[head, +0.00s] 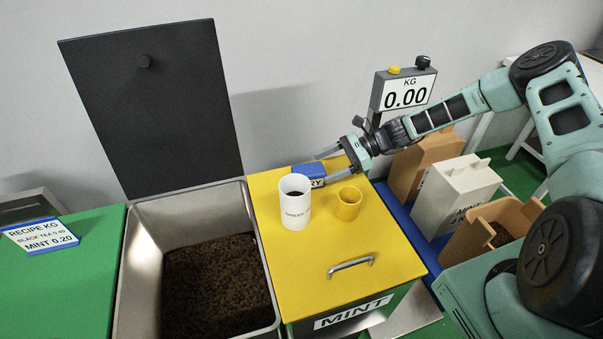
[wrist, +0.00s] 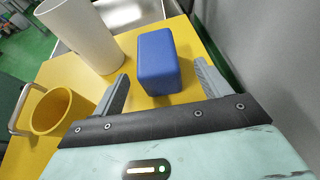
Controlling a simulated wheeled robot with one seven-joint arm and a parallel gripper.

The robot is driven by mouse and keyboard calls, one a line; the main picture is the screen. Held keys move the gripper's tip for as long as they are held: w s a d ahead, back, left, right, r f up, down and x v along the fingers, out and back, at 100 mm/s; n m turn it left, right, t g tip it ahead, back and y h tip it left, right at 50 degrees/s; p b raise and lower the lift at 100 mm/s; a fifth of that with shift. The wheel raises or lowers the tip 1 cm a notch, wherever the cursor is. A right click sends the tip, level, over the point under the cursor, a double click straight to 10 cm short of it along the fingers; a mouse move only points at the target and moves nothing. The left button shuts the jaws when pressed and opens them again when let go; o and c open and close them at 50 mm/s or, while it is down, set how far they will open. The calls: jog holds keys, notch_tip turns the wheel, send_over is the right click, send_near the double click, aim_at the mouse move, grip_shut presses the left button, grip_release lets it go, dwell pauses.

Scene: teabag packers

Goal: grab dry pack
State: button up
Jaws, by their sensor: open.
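The dry pack (head: 309,175) is a blue block with a white label ending in "RY". It lies on the yellow lid of the mint bin, behind the white cup. My gripper (head: 324,165) is open at the pack's right side in the head view. In the wrist view the blue pack (wrist: 160,64) stands just ahead of my open fingers (wrist: 162,88), roughly centred between them. Its near end seems to reach about level with the fingertips. I cannot tell whether either finger touches it. The pack's far side is hidden.
A white printed cup (head: 295,203) and a yellow cup (head: 348,204) stand close by on the yellow lid (head: 310,270). An open bin of dark tea (head: 220,285) lies left. A scale display (head: 404,94) reads 0.00 behind my gripper. Cartons (head: 455,194) stand right.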

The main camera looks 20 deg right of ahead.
aim_at(311, 173)
jog(key=p+x, duration=0.1)
jog(key=x, duration=0.1)
jog(key=p+x, duration=0.1)
jog(key=x, duration=0.2)
jog(key=shift+s+a, duration=0.15)
jog(key=shift+a, duration=0.1)
jog(key=shift+a+f, duration=0.3)
jog(key=shift+a, duration=0.1)
jog(key=c, duration=1.1)
